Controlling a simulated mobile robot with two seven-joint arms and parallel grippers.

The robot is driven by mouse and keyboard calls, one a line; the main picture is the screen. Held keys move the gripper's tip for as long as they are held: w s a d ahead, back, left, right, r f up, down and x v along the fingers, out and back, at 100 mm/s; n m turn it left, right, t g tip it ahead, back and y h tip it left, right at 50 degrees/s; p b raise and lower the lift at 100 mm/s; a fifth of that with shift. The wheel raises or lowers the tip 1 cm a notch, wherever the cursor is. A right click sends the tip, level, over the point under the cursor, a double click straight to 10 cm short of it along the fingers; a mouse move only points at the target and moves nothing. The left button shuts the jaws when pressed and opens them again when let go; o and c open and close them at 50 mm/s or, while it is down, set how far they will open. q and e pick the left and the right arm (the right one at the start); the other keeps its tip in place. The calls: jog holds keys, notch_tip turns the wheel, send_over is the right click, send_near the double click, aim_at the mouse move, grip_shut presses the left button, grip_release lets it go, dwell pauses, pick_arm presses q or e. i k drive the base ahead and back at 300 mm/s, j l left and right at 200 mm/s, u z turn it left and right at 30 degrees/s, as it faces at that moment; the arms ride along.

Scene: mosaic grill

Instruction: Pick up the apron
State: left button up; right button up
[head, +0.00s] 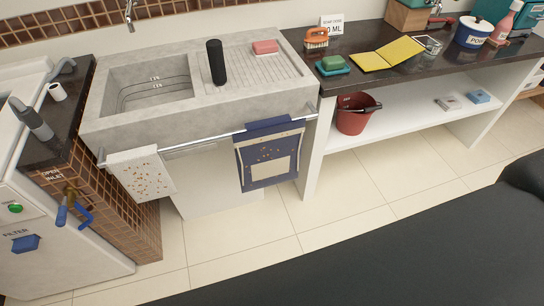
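The apron, dark blue with orange specks and a pale pocket-like patch (270,155), hangs over the metal rail (210,139) along the front of the grey stone sink. Its top is folded over the rail near the rail's right end, and its lower part hangs free above the floor. Neither of my grippers shows in the head view, so nothing of mine is seen touching the apron.
A speckled white towel (140,175) hangs at the rail's left end. A black cylinder (216,62) stands on the sink (150,125). A red bucket (354,115) is on the shelf at right. Tiled floor (250,225) before the apron is clear.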

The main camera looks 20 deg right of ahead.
aim_at(267, 154)
jog(key=l+u, duration=0.1)
jog(key=u, duration=0.25)
jog(key=l+u, duration=0.15)
jog(key=u, duration=0.2)
jog(key=l+u, duration=0.15)
jog(key=u, duration=0.2)
jog(key=l+u, duration=0.25)
jog(key=l, duration=0.2)
jog(key=k+l+u, duration=0.1)
jog(key=l+u, duration=0.15)
jog(key=l, duration=0.2)
jog(key=k+l, duration=0.1)
jog(key=l, duration=0.5)
jog(key=k+l+u, duration=0.1)
jog(key=l, duration=0.2)
